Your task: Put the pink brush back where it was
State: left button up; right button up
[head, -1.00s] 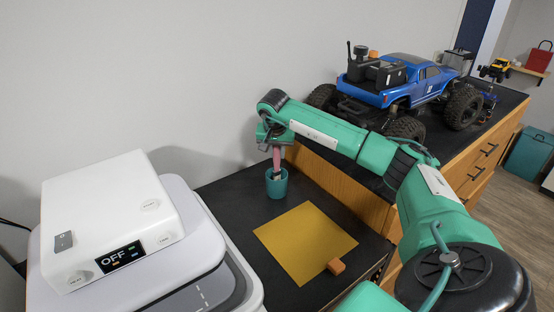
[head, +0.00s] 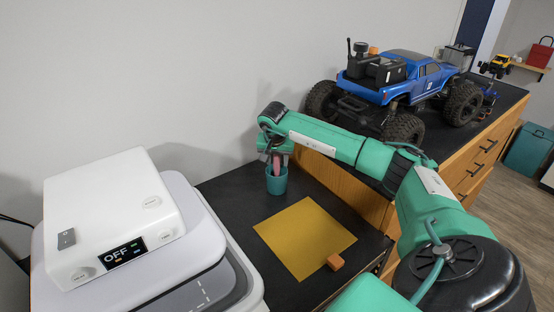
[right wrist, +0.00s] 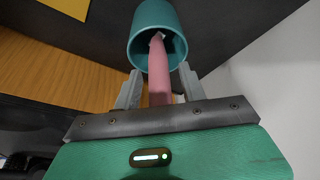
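The pink brush (head: 276,166) stands in a teal cup (head: 277,184) on the black surface, with its upper part sticking out of the rim. My right gripper (head: 276,153) is above the cup, pointing down, with its fingers on either side of the brush. In the right wrist view the brush (right wrist: 159,85) runs between the fingers (right wrist: 160,74) into the mouth of the cup (right wrist: 137,48). Gaps show between the brush and both fingers, so the gripper looks open. The brush's lower end is hidden inside the cup. My left gripper is not in view.
A white device reading OFF (head: 115,215) stands at left. A blue RC truck (head: 405,80) sits on the higher wooden cabinet behind my right arm. The wall is close behind.

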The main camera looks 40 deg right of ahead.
jog(key=shift+r, duration=0.25)
jog(key=shift+a+r, duration=0.1)
jog(key=shift+r, duration=0.25)
jog(key=b+v, duration=0.3)
jog(key=v, duration=0.8)
jog(key=shift+b, duration=0.4)
jog(key=shift+r, duration=0.15)
